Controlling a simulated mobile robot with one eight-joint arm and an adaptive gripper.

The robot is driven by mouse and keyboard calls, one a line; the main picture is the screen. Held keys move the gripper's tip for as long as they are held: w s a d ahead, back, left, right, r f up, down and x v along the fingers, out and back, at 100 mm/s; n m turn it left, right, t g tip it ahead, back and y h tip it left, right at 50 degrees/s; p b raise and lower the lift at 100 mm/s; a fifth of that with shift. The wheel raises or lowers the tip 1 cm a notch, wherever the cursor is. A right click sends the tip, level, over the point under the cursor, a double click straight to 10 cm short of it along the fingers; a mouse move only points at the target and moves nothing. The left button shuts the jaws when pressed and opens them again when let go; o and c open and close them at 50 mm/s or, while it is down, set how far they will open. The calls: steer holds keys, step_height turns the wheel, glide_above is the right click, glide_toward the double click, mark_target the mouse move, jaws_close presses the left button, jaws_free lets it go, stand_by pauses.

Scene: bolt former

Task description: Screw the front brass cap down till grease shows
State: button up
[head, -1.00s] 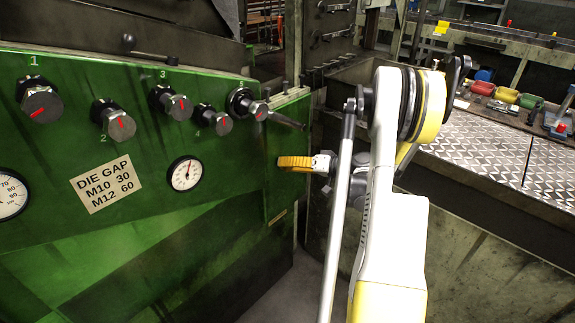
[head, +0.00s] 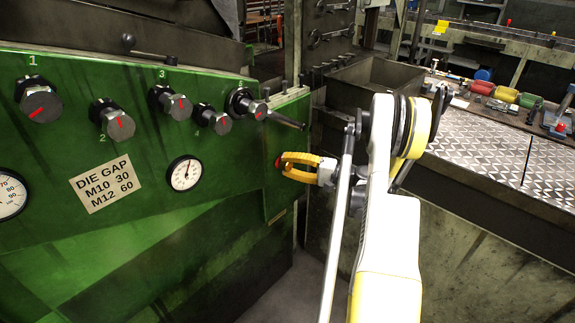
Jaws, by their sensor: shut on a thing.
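My gripper (head: 282,165) is at the narrow green side panel (head: 287,198), low and right of the control face, its yellow fingers pointing left. The fingers are seen broadside, with a gap between them further back. Their tips close on a small thing at the panel, where only a dark reddish spot shows. This fits the front brass cap, but I cannot make out its brass body, and the fingertips hide most of it. No grease can be made out at this size.
A black lever (head: 287,120) sticks out just above my gripper. Left of it, the green face (head: 150,150) carries several black knobs, a round gauge (head: 184,173) and a die gap label (head: 106,184). A metal-plated bench (head: 480,160) stands right.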

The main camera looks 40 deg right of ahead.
stand_by(0.4)
steer(key=o, duration=1.2)
steer(key=shift+w, duration=0.1)
steer(key=shift+c, duration=0.2)
steer(key=v, duration=1.2)
steer(key=shift+f, duration=0.15)
